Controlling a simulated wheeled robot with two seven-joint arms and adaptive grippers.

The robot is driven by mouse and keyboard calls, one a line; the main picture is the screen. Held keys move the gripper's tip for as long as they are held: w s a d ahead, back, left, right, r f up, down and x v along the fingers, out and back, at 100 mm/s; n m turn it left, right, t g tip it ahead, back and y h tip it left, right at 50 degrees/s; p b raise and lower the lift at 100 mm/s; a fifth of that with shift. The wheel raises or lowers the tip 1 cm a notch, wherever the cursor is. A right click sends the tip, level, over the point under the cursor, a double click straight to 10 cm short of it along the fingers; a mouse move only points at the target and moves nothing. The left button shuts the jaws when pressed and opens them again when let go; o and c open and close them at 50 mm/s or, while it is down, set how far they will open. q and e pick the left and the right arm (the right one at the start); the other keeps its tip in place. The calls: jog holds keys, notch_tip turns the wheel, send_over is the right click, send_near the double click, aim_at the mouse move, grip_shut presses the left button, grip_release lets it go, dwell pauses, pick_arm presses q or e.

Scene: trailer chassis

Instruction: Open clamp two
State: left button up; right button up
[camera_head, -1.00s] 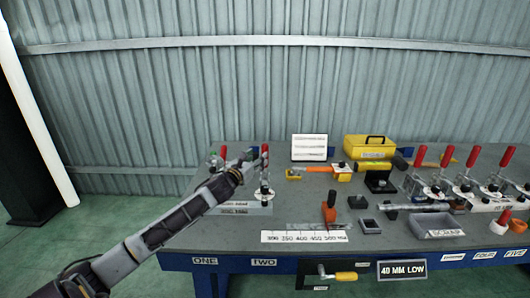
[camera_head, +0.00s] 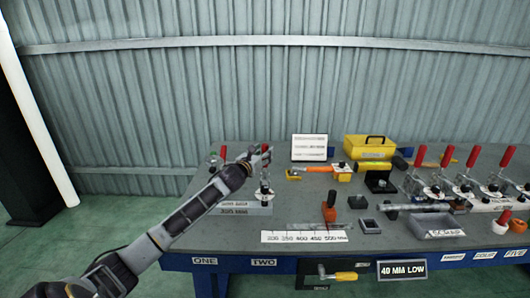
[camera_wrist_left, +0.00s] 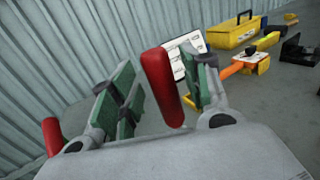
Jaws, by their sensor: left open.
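Clamp two (camera_head: 264,196) stands on the left part of the bench, above the TWO label (camera_head: 263,262). Its red handle (camera_wrist_left: 162,88) stands upright, tilted in the left wrist view. My left gripper (camera_head: 257,158) is at the height of this handle. In the left wrist view its green-padded fingers are open, with the red handle between them, nearer the right finger. I cannot tell whether a pad touches it. The clamp's base is hidden in the wrist view. My right gripper is not in view.
Another red handle (camera_head: 223,152), above the ONE label (camera_head: 204,261), stands to the left, close to my left arm. A white sign (camera_head: 309,147) and yellow toolbox (camera_head: 370,147) stand behind. A grey scrap tray (camera_head: 436,226) and several red-handled clamps occupy the right.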

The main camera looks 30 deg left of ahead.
pick_arm(q)
jog(key=shift+w, duration=0.85)
grip_shut()
